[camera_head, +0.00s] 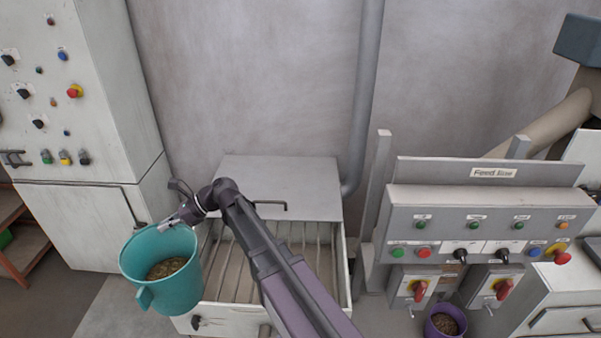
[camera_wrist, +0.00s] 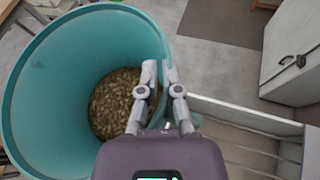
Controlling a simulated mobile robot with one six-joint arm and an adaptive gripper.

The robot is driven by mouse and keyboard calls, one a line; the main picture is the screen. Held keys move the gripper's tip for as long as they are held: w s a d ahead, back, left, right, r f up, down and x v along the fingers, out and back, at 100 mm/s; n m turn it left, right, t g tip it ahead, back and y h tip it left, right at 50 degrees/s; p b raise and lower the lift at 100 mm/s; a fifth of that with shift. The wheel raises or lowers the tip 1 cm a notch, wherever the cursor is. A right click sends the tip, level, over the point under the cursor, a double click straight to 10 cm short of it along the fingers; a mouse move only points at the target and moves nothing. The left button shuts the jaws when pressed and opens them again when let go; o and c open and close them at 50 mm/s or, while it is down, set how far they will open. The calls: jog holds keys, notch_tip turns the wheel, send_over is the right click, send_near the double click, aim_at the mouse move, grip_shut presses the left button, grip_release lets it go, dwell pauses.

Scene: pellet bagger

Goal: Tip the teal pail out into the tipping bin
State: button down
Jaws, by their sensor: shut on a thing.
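The teal pail (camera_head: 172,285) hangs from my gripper (camera_head: 172,221) at the left of the head view, close to upright. It overlaps the left side of the tipping bin in that view. Brownish pellets lie at its bottom. In the wrist view the teal pail (camera_wrist: 45,115) fills the left side, and my gripper (camera_wrist: 156,68) is shut on its rim, one finger inside and one outside. The tipping bin (camera_head: 348,285) is a pale box with slats across its opening and a raised grey lid behind. Its edge and slats show at the lower right of the wrist view (camera_wrist: 245,113).
A tall white control cabinet (camera_head: 75,105) stands left of the bin. A panel of buttons and switches (camera_head: 480,225) stands to its right, with a purple pail (camera_head: 436,322) of pellets below it. A grey pipe (camera_head: 367,90) runs up the back wall. A brown rack (camera_head: 22,235) is at far left.

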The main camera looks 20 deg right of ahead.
jog(key=shift+w, duration=0.1)
jog(key=w+d+f+m+t+b, duration=0.1)
jog(key=w+d+f+b, duration=0.15)
jog(key=w+d, duration=0.6)
jog(key=w+d+f+t+b, duration=0.1)
jog(key=w+d+f+b, duration=0.15)
jog(key=w+d, duration=0.65)
jog(key=w+d+f+t+b, duration=0.1)
jog(key=w+d, duration=0.2)
jog(key=d, duration=0.6)
jog(key=w+d+f+m+b, duration=0.1)
jog(key=w+d+f, duration=0.1)
jog(key=d, duration=0.8)
jog(key=w+d+f+t+h+b, duration=0.1)
jog(key=w+d, duration=0.3)
jog(key=d, duration=0.5)
jog(key=shift+d+f+m+t+b, duration=0.15)
jog(key=shift+f+m+t+b, duration=0.15)
jog(key=shift+f+b, duration=0.25)
jog(key=shift+r, duration=0.1)
